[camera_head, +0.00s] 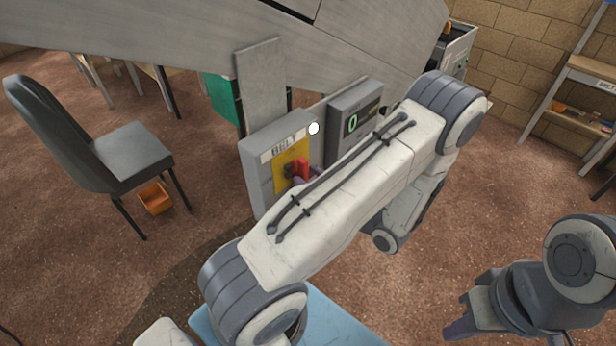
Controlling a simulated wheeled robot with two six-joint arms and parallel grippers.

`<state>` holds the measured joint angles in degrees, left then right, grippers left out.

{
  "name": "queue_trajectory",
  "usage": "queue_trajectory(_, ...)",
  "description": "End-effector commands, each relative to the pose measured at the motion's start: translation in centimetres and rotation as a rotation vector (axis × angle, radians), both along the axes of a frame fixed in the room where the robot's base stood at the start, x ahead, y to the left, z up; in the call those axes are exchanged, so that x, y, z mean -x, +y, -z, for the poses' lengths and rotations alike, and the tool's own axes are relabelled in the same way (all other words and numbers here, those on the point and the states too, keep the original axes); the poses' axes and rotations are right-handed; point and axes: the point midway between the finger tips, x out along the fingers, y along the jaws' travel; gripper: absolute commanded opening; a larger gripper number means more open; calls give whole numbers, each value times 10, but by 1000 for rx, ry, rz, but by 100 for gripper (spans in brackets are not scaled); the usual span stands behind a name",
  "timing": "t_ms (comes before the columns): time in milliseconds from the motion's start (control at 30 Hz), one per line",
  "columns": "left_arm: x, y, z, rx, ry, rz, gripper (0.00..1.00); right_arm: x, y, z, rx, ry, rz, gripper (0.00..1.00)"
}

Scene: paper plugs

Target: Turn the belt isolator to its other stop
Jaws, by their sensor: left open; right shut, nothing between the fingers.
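The belt isolator is a grey box (256,167) with a "BELT" label, a yellow plate (283,166) and a red handle (300,167) on its front. My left arm crosses in front of the box's lower right part. Only a bit of my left gripper (304,183) shows, just below and beside the red handle; the rest is hidden behind my own arm. It is open, and I cannot tell whether it touches the handle. My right gripper (462,326) is shut and empty at the lower right, well away from the box.
A grey box with a green "0" display (352,123) stands just right of the isolator. A dark chair (130,153) and an orange bin (155,198) are on the left. A shelf (590,69) stands at the far right. The floor between is mostly clear.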

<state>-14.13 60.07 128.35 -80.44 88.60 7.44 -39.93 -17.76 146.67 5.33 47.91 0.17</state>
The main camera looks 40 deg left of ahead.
Motion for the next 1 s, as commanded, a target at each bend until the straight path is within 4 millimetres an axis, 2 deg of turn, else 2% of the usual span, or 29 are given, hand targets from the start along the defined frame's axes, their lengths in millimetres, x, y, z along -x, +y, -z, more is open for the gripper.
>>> queue_trajectory(300,4,-63,4,1,-2,7,52,0,0,27,0,0,-1,0)
queue_trajectory(500,7,-88,3,2,1,3,52,0,0,33,0,0,-2,0)
queue_trajectory(1000,8,-93,1,1,2,0,52,0,0,34,0,0,-2,0)
